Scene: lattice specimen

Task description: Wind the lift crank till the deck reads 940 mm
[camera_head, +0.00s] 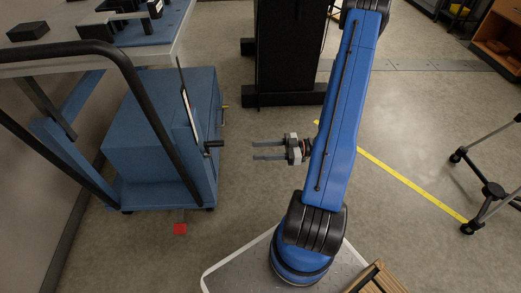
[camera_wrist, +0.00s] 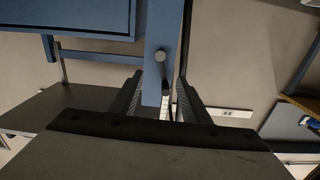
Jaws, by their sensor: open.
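The blue lift cart (camera_head: 155,135) stands at the left, with its grey deck (camera_head: 90,52) above the blue body. A black crank handle (camera_head: 214,143) sticks out from the cart's right side, beside an upright black, white and red scale strip (camera_head: 187,103). The scale's reading is too small to tell. My gripper (camera_head: 255,151) is open and empty, to the right of the crank handle with a clear gap, fingers pointing left. In the wrist view, a grey cylinder that looks like the handle (camera_wrist: 160,63) shows between and beyond my fingertips (camera_wrist: 160,82), before a blue upright (camera_wrist: 157,35).
A curved black push rail (camera_head: 125,70) rises at the cart's near side. Black parts (camera_head: 28,31) lie on the deck. A red pedal (camera_head: 180,228) is at the cart's foot. Floor between is clear.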

